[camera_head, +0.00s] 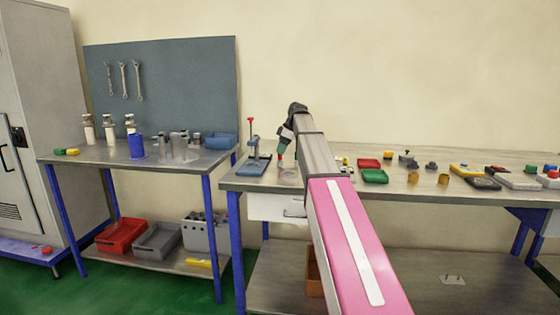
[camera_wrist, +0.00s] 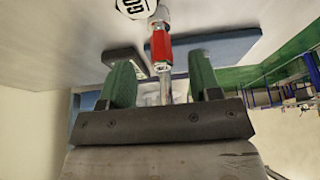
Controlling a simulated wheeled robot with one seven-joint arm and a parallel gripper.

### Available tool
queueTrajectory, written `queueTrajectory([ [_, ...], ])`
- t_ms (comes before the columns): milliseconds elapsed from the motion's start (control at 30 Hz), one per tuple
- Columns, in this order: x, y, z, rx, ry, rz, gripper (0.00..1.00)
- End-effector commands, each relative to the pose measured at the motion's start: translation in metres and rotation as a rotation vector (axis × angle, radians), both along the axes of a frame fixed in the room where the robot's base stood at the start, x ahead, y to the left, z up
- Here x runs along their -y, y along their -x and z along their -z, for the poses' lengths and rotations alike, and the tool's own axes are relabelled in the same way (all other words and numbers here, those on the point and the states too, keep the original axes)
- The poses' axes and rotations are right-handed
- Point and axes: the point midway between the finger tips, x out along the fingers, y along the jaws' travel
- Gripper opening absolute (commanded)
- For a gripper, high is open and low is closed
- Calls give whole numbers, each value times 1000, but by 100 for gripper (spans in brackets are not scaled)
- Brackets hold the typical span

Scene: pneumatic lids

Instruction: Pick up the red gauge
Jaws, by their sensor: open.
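The red gauge (camera_wrist: 161,48) shows in the wrist view with a red grip, a metal shaft and a white round tag marked "GO" at the top edge. My gripper (camera_wrist: 162,72) is open, its two green fingers apart on either side of the shaft, with gaps showing; I see no contact. In the head view my gripper (camera_head: 284,146) points down over the left end of the right workbench. A small bit of the red gauge (camera_head: 280,158) shows just below the fingers; my arm hides much of this spot.
A blue-based stand with a red knob (camera_head: 252,165) stands close left of my gripper on the right workbench (camera_head: 330,189). Red and green trays (camera_head: 374,177) and several small parts lie to the right. The left bench (camera_head: 100,158) holds bottles and metal cylinders.

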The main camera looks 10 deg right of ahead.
Motion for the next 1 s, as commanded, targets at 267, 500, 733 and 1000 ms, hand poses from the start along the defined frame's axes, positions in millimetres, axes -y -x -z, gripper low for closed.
queueTrajectory([
  [267,-14,-2,36,-2,0,0,57],
  [500,-16,-4,42,0,0,1,57],
  [733,-17,-4,42,-1,0,0,2],
  [1000,-17,-4,41,-1,0,0,1],
])
